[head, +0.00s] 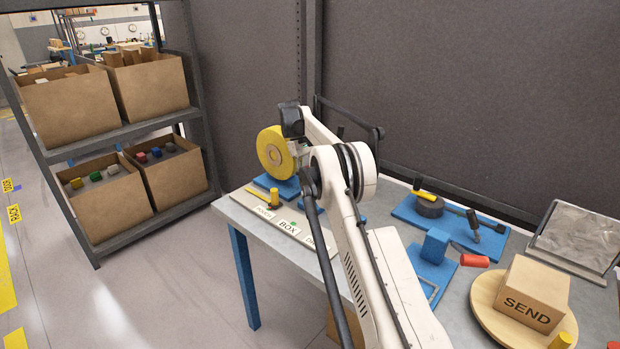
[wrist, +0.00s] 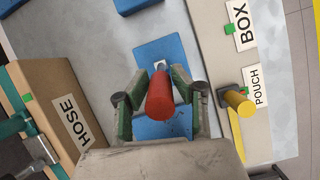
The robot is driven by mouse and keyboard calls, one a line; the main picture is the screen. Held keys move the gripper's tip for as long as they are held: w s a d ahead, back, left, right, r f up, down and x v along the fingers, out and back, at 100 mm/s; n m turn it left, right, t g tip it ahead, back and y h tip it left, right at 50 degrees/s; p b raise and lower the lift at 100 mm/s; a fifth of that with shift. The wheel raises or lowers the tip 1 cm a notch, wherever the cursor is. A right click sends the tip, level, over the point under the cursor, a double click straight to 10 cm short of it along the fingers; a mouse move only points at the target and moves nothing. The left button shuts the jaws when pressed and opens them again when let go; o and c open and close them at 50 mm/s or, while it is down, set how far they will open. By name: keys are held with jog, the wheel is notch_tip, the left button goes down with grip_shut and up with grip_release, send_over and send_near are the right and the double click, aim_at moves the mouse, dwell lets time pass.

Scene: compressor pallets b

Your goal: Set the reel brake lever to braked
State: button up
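A lever with a red cylindrical handle (wrist: 160,96) rises from a blue base plate (wrist: 162,56) in the wrist view. It points towards the camera, so its angle and setting are hard to judge. My gripper (wrist: 160,101) has its two fingers on either side of the red handle, with a visible gap on each side. In the head view a yellow reel (head: 272,150) stands upright on a blue base (head: 276,186), close to my wrist. The red handle and the fingers are hidden behind my arm and the reel in that view.
A yellow peg (wrist: 237,102) stands by the POUCH and BOX labels. Another red-handled lever (head: 474,260) and a SEND carton (head: 528,295) are at right in the head view.

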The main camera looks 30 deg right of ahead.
jog(key=o, duration=0.4)
jog(key=shift+r, duration=0.1)
notch_tip(320, 180, up, 10)
jog(key=shift+f, duration=0.1)
jog(key=shift+c, duration=0.5)
